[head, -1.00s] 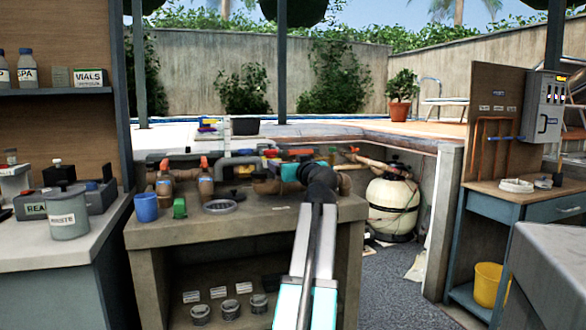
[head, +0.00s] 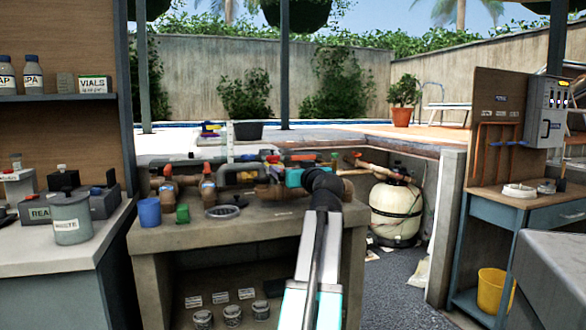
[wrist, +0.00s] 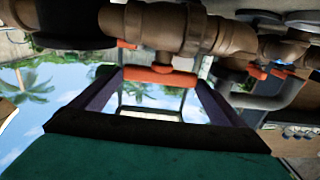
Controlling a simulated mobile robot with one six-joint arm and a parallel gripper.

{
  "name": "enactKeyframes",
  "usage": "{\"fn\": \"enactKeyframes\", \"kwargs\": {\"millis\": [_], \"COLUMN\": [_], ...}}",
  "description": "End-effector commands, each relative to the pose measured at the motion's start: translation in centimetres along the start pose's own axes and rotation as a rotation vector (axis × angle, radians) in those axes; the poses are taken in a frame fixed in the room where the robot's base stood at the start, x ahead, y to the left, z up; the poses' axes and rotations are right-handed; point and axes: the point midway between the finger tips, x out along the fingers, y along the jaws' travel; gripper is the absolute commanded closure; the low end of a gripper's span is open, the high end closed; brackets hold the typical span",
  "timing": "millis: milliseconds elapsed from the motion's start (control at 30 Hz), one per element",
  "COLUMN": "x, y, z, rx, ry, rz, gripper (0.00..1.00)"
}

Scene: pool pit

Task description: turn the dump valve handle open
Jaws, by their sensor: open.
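In the wrist view, an orange-red valve handle (wrist: 160,76) sits on a brown pipe valve body (wrist: 155,28). My gripper (wrist: 160,88) is open, with one dark finger on each side of the handle. The handle lies across the gap near the fingertips; I cannot tell whether either finger touches it. In the head view, the teal body of my gripper (head: 293,178) is at the pipework on the bench, past my black wrist. The fingertips and this handle are hidden there. I see no label saying which valve is the dump valve.
More red handles stand on the pipes, one at the left (head: 207,167). A blue cup (head: 149,212), a green item (head: 182,213) and a grey ring (head: 222,211) are on the bench (head: 230,234). A cream filter tank (head: 396,212) stands behind it at right.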

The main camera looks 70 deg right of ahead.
Motion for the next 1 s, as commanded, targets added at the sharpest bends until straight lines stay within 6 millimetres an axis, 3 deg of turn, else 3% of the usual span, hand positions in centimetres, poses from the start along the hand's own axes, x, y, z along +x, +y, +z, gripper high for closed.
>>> {"fn": "enactKeyframes", "kwargs": {"millis": [1000], "x": [-11.1], "y": [0.0], "z": [-0.1], "rx": [0.000], "ry": [0.003], "rz": [0.003], "gripper": [0.06]}}
